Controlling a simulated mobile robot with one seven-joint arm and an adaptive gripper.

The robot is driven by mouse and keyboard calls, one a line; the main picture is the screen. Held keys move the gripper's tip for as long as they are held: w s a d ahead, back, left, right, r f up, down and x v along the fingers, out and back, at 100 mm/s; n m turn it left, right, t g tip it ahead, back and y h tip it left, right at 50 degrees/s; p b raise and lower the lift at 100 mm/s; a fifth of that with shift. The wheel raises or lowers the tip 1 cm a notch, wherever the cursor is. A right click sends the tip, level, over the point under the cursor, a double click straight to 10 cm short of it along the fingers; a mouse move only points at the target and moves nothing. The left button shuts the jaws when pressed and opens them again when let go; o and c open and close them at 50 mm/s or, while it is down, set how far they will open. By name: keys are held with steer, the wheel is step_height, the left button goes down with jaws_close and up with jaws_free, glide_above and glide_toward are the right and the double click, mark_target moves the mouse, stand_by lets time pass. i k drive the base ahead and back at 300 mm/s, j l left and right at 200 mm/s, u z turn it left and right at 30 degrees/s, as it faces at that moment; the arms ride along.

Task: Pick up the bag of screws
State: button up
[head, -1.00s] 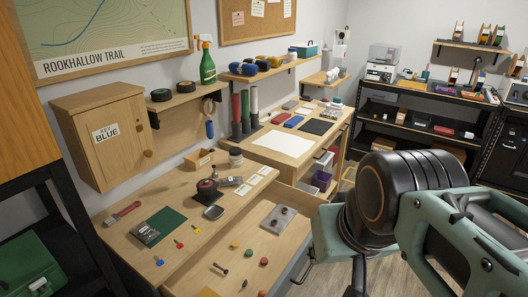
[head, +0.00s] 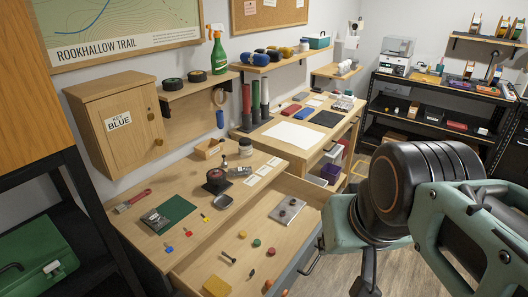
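A small grey, see-through packet (head: 154,221) lies on the wooden bench at the left end of a dark green mat (head: 176,211). It looks like the bag of screws, but its contents are too small to make out. My arm fills the right side of the head view, well away from the packet. A dark part at the lower end of my arm, which looks like my gripper (head: 366,284), is cut by the bottom edge. Its fingers cannot be made out clearly, and nothing is seen held in it.
A red-handled brush (head: 133,201) and small coloured pieces lie near the packet. An open drawer (head: 232,262) with loose knobs juts out below the bench top. A wooden cabinet (head: 115,140) hangs above the bench's left part. A dark shelf frame stands at the far left.

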mark_target(239, 170)
steer(key=i+l+u, duration=0.15)
steer(key=u, duration=0.85)
steer(key=i+l+u, duration=0.1)
steer(key=l+u, duration=0.2)
steer(key=i+l+u, duration=0.1)
steer(key=l+u, duration=0.7)
steer(key=l, duration=1.8)
steer(key=k+l, duration=0.1)
steer(key=l, duration=0.6)
